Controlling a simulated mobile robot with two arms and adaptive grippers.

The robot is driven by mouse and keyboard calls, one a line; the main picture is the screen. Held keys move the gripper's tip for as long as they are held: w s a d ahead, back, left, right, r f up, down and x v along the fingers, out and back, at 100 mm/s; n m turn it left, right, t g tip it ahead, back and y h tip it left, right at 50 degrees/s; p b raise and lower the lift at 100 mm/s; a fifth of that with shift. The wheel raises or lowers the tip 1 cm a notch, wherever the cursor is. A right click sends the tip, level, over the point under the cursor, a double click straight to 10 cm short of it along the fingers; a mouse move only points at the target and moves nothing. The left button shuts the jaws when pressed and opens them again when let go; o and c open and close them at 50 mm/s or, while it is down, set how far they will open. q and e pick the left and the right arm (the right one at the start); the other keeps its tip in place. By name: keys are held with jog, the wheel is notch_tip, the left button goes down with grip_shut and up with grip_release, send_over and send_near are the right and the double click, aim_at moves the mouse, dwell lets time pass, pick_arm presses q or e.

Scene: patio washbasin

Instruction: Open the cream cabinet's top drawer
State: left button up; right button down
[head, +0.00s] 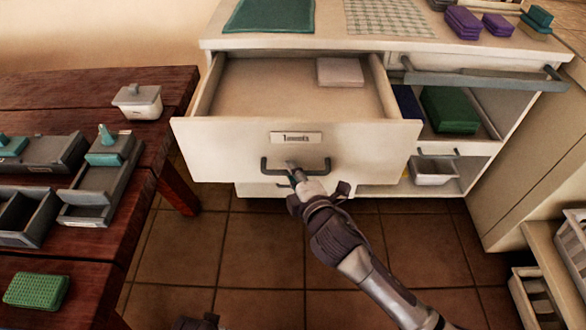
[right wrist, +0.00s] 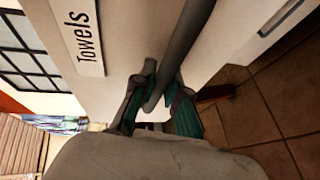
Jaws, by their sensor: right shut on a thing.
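The cream cabinet (head: 222,42) stands at the back, and its top drawer (head: 222,150) is pulled well out. I see into the drawer, where a pale folded cloth (head: 340,72) lies at the back right. The drawer front has a label (head: 296,137) that reads "Towels" in the right wrist view (right wrist: 80,32). Below it is a dark bar handle (head: 318,166). My right gripper (head: 293,168) is shut on this handle near its middle. The bar (right wrist: 182,48) passes between its green-padded fingers (right wrist: 160,95) in the right wrist view. My left gripper's fingers are out of sight.
A dark red wooden table (head: 50,95) with trays and a small lidded box (head: 138,100) stands close left of the drawer. The tiled floor (head: 260,250) in front is clear.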

jog(key=c, duration=1.2)
grip_release()
jog(key=v, duration=1.2)
